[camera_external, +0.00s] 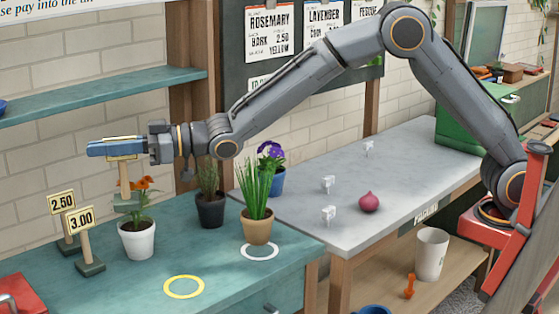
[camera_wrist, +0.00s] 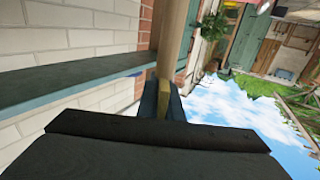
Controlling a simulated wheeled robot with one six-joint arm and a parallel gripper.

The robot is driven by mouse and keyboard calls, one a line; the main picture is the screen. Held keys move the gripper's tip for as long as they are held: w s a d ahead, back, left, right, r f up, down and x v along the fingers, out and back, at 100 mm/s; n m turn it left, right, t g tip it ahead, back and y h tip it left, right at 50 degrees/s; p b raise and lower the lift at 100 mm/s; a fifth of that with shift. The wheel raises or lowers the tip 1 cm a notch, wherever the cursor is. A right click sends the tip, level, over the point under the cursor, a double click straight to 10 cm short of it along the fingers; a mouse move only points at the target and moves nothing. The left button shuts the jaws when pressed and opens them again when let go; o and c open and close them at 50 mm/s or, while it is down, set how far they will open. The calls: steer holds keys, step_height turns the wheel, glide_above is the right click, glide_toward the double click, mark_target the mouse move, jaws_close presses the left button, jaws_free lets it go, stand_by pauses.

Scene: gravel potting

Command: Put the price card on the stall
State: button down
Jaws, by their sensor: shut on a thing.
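My gripper (camera_external: 100,148) reaches left over the teal stall (camera_external: 225,285), with its blue fingers level. It is shut on a price card (camera_external: 124,176), whose yellow-edged board is mostly hidden by the fingers. The card's wooden post hangs down upright to a green base behind the orange flower. I cannot tell whether the base touches the stall. The wrist view shows the card's post (camera_wrist: 174,40) and its yellow edge between the fingers (camera_wrist: 163,103). Two other cards, 2.50 (camera_external: 62,203) and 3.00 (camera_external: 81,220), stand on the stall at the left.
A white pot with orange flowers (camera_external: 137,240), a dark pot (camera_external: 210,211) and a terracotta grass pot (camera_external: 257,229) stand on the stall. A yellow ring (camera_external: 184,298) and a white ring (camera_external: 260,260) mark its front. A teal shelf (camera_external: 100,95) runs behind. The grey table holds an onion (camera_external: 369,202).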

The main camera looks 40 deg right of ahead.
steer(key=s+a+f+n+g+y+b, duration=0.1)
steer(key=s+a+f, duration=0.15)
steer(key=a, duration=0.25)
steer(key=s+a+f+g+b, duration=0.1)
steer(key=s+a+f, duration=0.1)
steer(key=a+f, duration=0.15)
step_height(320, 180, down, 10)
steer(key=p, duration=0.2)
steer(key=shift+s+a+r, duration=0.2)
steer(key=shift+s+a, duration=0.1)
steer(key=shift+a, duration=0.1)
steer(key=shift+n, duration=0.3)
steer(key=shift+f, duration=0.2)
steer(key=c, duration=1.9)
jaws_free()
steer(key=shift+r, duration=0.1)
